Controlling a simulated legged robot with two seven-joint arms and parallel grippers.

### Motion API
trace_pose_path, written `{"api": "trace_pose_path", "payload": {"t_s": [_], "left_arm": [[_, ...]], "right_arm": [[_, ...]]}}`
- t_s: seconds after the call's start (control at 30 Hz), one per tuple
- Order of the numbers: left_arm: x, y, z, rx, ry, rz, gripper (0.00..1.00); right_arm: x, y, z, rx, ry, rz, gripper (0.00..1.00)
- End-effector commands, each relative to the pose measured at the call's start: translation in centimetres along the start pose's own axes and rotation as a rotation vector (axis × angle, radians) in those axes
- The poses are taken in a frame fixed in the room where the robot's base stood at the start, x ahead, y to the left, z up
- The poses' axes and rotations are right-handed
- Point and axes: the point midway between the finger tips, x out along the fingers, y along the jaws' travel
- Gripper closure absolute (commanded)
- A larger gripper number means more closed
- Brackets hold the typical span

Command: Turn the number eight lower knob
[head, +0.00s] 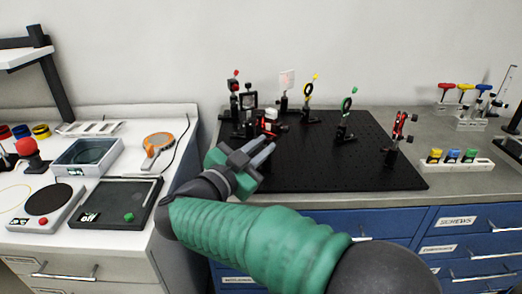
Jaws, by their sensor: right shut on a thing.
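My right gripper (264,147) reaches in from the lower right to the left front part of the black optical breadboard (370,175). Its grey fingers are shut at the foot of a cluster of dark optic mounts (248,103). The thing between the fingertips looks like a low knob on a mount there, but it is hidden and too small to make out. No number eight label can be read. A mount with a red and white part (270,117) stands just behind the fingertips. My left gripper is not in view.
A white bench (105,200) with a hot plate (46,203) is on the left. Colored knobs (452,157) sit at right. The board's front right is clear.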

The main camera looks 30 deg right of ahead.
Motion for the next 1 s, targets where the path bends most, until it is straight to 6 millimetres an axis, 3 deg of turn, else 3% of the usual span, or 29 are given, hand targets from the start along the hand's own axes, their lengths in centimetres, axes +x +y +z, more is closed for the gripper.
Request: {"api": "trace_pose_path", "payload": {"t_s": [0.5,1.0], "left_arm": [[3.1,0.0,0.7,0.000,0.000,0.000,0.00],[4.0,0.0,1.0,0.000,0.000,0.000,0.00]], "right_arm": [[0.0,0.2,0.6,0.432,-0.005,0.002,1.00],[-0.1,0.0,0.4,0.589,-0.006,0.002,1.00]]}}
